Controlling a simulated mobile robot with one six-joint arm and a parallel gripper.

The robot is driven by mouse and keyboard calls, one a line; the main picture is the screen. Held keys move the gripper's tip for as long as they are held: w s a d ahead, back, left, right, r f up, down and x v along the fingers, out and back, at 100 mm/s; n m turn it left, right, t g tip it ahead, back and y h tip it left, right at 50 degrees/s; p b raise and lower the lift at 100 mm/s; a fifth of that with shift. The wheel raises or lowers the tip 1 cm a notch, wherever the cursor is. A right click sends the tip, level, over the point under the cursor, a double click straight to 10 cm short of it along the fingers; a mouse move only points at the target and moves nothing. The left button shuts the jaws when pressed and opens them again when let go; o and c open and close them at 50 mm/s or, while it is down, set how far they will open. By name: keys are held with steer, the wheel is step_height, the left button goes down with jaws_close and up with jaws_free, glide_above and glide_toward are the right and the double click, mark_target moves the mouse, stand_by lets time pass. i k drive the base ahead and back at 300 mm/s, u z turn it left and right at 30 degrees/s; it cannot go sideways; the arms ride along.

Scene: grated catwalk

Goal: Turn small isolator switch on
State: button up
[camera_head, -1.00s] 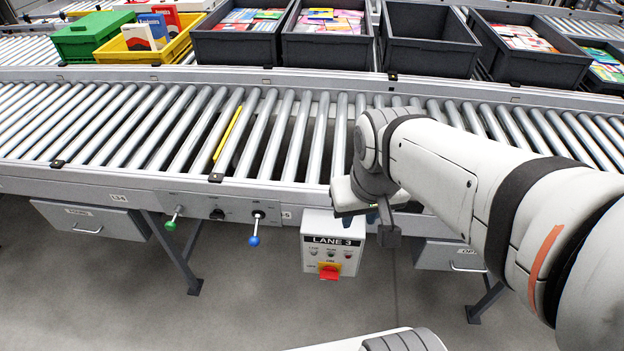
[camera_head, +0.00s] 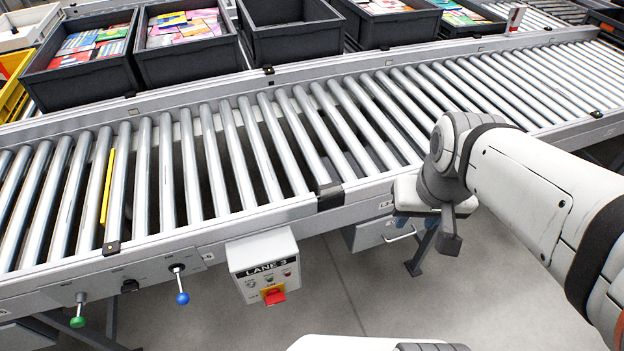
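A grey control box labelled LANE 3 (camera_head: 265,262) hangs under the front rail of the roller conveyor. A red handle on a yellow plate (camera_head: 274,296) sits low on its face and looks like an isolator switch; its on or off position cannot be told.
A lever with a blue ball (camera_head: 182,297) and one with a green ball (camera_head: 78,321) hang from the rail, left of the box. A yellow strip (camera_head: 108,188) lies among the rollers. Dark grey bins (camera_head: 292,35) stand behind the conveyor. The floor in front is clear.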

mark_target(274, 296)
steer(key=z, duration=1.1)
steer(key=k, duration=1.45)
steer(key=u, duration=0.7)
